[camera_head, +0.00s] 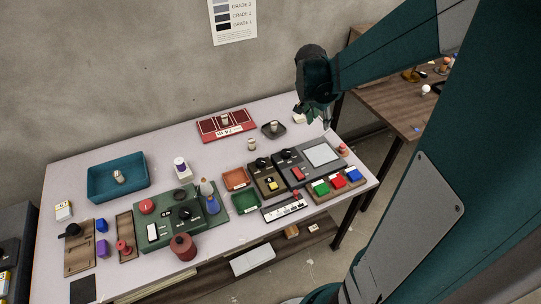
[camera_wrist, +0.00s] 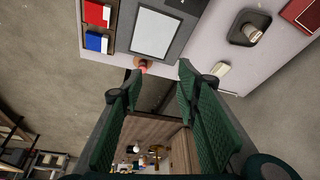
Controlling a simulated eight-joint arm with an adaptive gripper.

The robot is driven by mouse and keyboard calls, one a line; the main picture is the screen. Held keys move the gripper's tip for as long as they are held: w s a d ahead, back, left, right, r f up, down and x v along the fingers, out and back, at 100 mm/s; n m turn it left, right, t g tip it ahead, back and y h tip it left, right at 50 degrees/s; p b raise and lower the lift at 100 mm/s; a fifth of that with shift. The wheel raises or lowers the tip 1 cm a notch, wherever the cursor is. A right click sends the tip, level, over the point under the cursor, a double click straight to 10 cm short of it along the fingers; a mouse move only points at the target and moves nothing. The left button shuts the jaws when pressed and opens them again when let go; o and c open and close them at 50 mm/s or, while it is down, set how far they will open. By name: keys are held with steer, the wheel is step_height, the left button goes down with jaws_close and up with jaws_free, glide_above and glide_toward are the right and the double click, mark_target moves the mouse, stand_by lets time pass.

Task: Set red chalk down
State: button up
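My gripper (camera_head: 313,117) hangs in the air over the back right of the white table (camera_head: 115,143). In the wrist view my gripper (camera_wrist: 158,82) has its two green ribbed fingers well apart, with nothing visible between them. No red chalk can be made out for certain. A small red-topped piece (camera_head: 342,149) stands at the table's right edge, beside the grey panel. It also shows in the wrist view, pinkish red on a tan body (camera_wrist: 143,67), beyond the fingertips and apart from them. I cannot tell whether it is chalk.
The grey panel (camera_head: 322,154) and the colored blocks (camera_head: 337,181) fill the right front. A dark dish (camera_head: 273,129), a red tray (camera_head: 227,125) and a blue tray (camera_head: 117,179) stand farther back. A wooden table (camera_head: 390,95) is beyond a gap. Free surface shows between the trays.

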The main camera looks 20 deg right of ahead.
steer(key=s+a+r+n+t+y, duration=0.1)
steer(key=s+a+r+n+t, duration=0.1)
steer(key=a, duration=0.7)
steer(key=s+a+r+n+t+y, duration=0.1)
steer(key=s+a+r+n, duration=0.4)
steer(key=s+a+n, duration=0.2)
steer(key=s+a+r+n+t+y, duration=0.1)
steer(key=s+a+r+n, duration=0.3)
steer(key=s+a, duration=0.4)
steer(key=a+n+t, duration=0.1)
steer(key=a, duration=0.2)
steer(key=shift+a+t+y, duration=0.3)
steer(key=shift+a+y, duration=0.1)
